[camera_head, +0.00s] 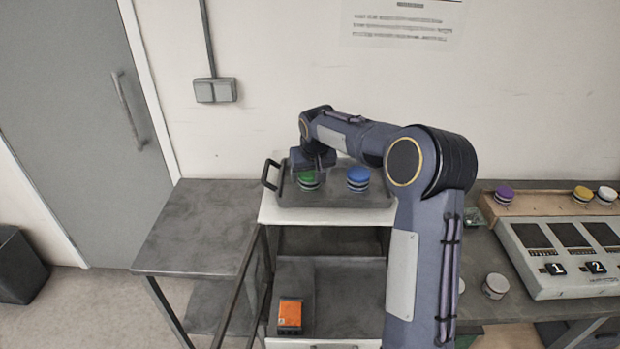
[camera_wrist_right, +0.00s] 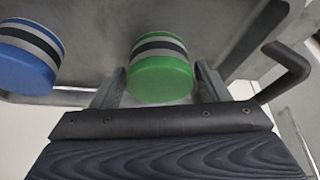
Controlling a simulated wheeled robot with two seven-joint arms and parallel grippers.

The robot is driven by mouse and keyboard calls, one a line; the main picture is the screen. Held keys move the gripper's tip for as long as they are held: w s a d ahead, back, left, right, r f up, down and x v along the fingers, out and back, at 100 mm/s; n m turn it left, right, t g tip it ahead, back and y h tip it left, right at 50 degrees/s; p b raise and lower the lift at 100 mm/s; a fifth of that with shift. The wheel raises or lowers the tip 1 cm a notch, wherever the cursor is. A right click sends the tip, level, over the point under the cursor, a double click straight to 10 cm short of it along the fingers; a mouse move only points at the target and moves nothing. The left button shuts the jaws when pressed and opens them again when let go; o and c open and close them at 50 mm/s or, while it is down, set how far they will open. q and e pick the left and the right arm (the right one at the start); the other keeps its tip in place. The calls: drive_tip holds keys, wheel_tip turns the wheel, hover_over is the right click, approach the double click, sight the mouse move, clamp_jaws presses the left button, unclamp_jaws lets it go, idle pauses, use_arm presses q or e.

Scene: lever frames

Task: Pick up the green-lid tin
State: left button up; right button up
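The green-lid tin (camera_head: 308,180) stands on the grey tray on top of the cabinet, beside the blue-lid tin (camera_head: 358,179). My right gripper (camera_head: 311,172) is over the green-lid tin, reaching down to it. In the right wrist view the green-lid tin (camera_wrist_right: 161,78) shows between the two fingers of my right gripper (camera_wrist_right: 160,80). The fingers are spread on either side of the lid and look open, with little space at each side. The blue-lid tin (camera_wrist_right: 28,58) is off to the left there. My left gripper is not in view.
The tray (camera_head: 340,198) has raised walls and a black handle (camera_head: 268,174) at its left end. An orange box (camera_head: 290,313) sits on the shelf below. A bare table (camera_head: 195,228) stands at left. Purple-lid (camera_head: 504,194), yellow-lid (camera_head: 583,193) and white-lid (camera_head: 607,194) tins stand at right.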

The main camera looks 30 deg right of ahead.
drive_tip(key=c, duration=0.7)
drive_tip(key=shift+c, duration=0.4)
drive_tip(key=shift+r, duration=0.15)
